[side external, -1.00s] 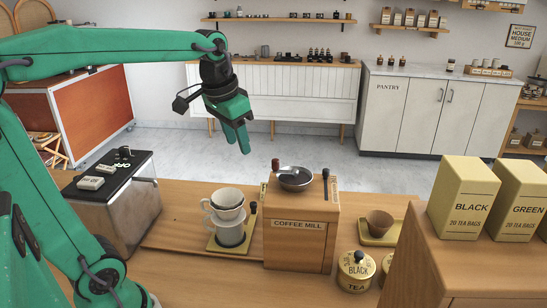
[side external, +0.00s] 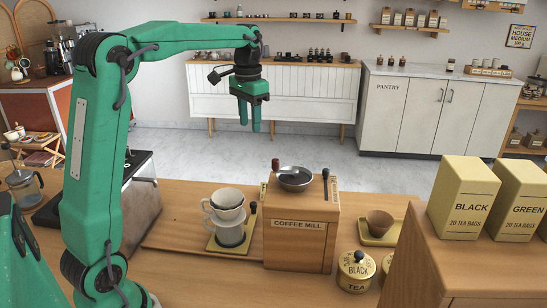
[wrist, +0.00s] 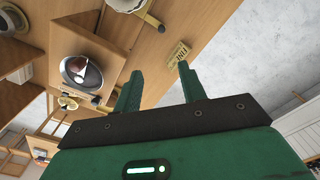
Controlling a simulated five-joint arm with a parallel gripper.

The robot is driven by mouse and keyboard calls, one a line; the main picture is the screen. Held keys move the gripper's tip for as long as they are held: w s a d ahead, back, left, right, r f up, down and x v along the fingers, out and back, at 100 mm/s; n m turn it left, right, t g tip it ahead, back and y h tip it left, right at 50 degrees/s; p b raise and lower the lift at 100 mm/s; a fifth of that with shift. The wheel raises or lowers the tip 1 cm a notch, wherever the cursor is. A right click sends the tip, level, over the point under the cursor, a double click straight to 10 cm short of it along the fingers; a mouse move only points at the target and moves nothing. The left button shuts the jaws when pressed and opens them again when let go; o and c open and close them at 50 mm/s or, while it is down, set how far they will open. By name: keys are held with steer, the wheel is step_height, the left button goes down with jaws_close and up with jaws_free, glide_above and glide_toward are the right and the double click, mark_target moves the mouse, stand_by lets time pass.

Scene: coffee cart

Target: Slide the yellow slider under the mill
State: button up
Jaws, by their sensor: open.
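The yellow slider (side external: 238,249) is a flat plate on the wooden counter, left of the mill, with an upright black-topped handle (side external: 253,208). A white cup and dripper (side external: 228,205) stand on it. The coffee mill (side external: 300,245) is a wooden box with a dark bowl on top. My gripper (side external: 250,122) is open and empty, pointing down, high above and beyond the slider and mill. In the wrist view, its fingers (wrist: 160,72) are apart. The mill's bowl (wrist: 82,70) shows left of them there, and part of the slider (wrist: 150,24) near the top.
A black-topped machine (side external: 145,200) stands left of the slider, partly behind my arm. A yellow tray with a brown cup (side external: 380,222) and tea tins (side external: 355,270) sit right of the mill. Tea boxes (side external: 463,200) stand on a wooden block at right. Air around my gripper is clear.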

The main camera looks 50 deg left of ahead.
glide_above(253, 203)
step_height(253, 203, down, 20)
stand_by(0.4)
steer(key=shift+f, duration=0.1)
steer(key=shift+f, duration=3.75)
jaws_close()
